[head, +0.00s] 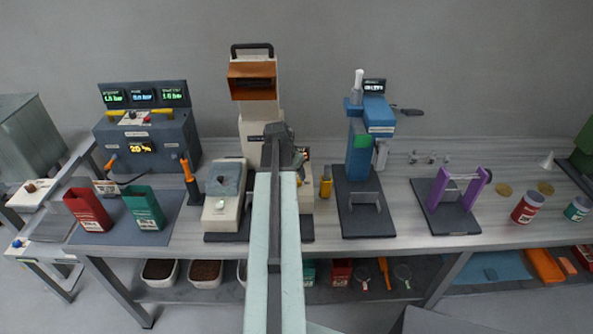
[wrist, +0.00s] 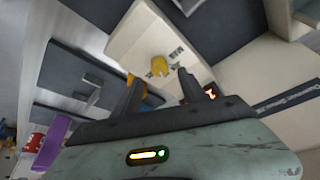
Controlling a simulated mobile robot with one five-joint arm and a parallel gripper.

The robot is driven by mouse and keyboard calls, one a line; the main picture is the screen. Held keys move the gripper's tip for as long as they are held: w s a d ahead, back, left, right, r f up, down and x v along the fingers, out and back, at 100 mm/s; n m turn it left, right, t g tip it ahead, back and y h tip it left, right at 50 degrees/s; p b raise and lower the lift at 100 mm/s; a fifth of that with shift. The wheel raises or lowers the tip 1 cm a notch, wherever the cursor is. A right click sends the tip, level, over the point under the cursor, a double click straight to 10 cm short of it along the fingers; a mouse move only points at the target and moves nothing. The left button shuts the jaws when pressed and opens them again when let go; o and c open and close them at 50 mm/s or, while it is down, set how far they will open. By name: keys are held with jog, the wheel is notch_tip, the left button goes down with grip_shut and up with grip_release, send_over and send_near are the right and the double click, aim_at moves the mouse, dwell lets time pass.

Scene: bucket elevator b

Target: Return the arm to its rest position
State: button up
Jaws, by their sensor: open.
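My arm (head: 274,235) reaches from the bottom centre of the head view out over the bench, toward the cream machine with the orange hopper (head: 252,82). My gripper (wrist: 163,90) shows in the wrist view with its two dark fingers apart and nothing between them. Beyond the fingers are a cream surface (wrist: 140,42) and a small yellow part (wrist: 159,66); I cannot tell the distance to them. In the head view the fingertips are mostly hidden behind the arm's end.
The grey bench (head: 405,213) holds a red bin (head: 88,209), a green bin (head: 143,207), a control box (head: 150,140), a blue press (head: 370,135) and a purple stand (head: 456,192). White tubs (head: 160,272) stand on the shelf below. The air above the bench front is clear.

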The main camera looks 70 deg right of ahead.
jog(key=p+v, duration=0.1)
jog(key=v, duration=0.1)
jog(key=shift+a+r, duration=0.15)
jog(key=shift+r, duration=0.15)
